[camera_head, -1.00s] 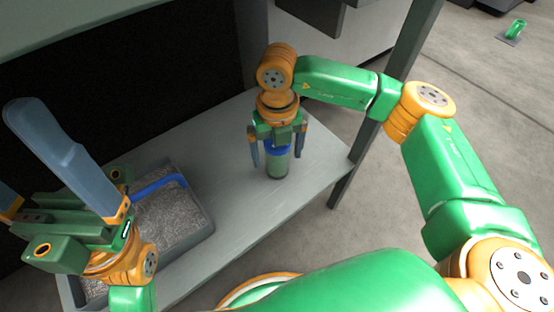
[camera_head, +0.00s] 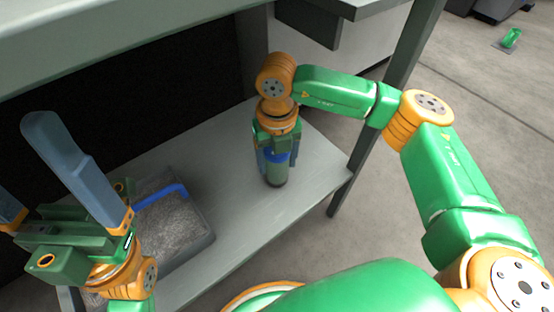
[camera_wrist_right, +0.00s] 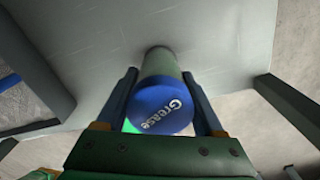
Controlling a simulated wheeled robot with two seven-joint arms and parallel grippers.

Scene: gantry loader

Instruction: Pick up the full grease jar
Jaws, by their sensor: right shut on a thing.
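The grease jar (camera_head: 277,178) is a grey-green cylinder with a blue lid. It stands upright on the grey shelf (camera_head: 232,215). In the right wrist view the jar (camera_wrist_right: 161,66) shows its lid with the word "Grease", facing the camera. My right gripper (camera_head: 275,163) points down over the jar from above, its blue fingers shut on the jar's two sides. In the right wrist view the gripper (camera_wrist_right: 160,85) has one finger on each side of the jar. My left gripper (camera_head: 24,165) is open and empty at the left, its blue fingers wide apart.
A grey tray (camera_head: 208,240) of grey granules with a blue-handled tool (camera_head: 163,194) sits on the shelf left of the jar. A shelf post (camera_head: 352,172) stands to the right. The shelf around the jar is clear.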

